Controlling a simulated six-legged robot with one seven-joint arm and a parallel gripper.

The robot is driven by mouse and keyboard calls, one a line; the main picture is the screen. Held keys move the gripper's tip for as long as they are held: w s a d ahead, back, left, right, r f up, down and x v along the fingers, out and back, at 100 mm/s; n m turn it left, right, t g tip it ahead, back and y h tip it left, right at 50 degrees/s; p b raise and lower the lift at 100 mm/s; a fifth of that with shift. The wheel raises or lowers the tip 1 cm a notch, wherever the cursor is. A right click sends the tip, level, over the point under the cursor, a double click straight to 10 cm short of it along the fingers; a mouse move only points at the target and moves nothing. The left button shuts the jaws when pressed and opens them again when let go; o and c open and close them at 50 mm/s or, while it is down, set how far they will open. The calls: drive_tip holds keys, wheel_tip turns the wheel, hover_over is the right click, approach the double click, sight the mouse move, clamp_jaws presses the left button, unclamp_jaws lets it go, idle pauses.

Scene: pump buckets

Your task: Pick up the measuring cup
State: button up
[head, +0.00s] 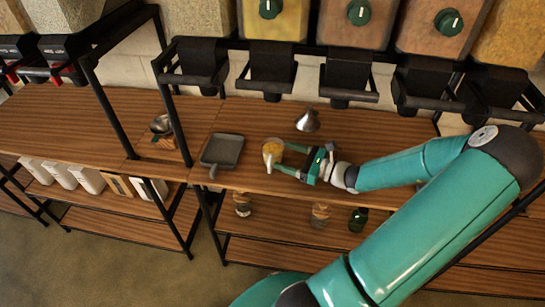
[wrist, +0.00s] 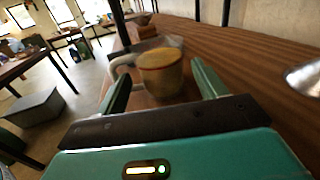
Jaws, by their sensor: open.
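The measuring cup (head: 272,151) stands upright on the wooden counter (head: 330,125) in the head view, with yellowish contents. In the wrist view the cup (wrist: 161,73) is straight ahead, with its pale handle on the left side. My gripper (head: 281,157) reaches it from the right in the head view. In the wrist view its two teal fingers (wrist: 158,85) are spread, one on each side of the cup. Whether either finger touches the cup cannot be told. The lower part of the cup is partly hidden in the head view.
A dark square scoop or tray (head: 222,150) lies left of the cup. A metal funnel (head: 308,121) stands behind it. A metal bowl (head: 161,125) sits farther left. Dispensers with black spouts (head: 271,65) hang above the counter. Glass jars (head: 320,215) stand on the shelf below.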

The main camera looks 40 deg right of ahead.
sight(274, 151)
drive_tip(key=x, duration=0.5)
drive_tip(key=c, duration=0.8)
drive_tip(key=shift+r, duration=0.15)
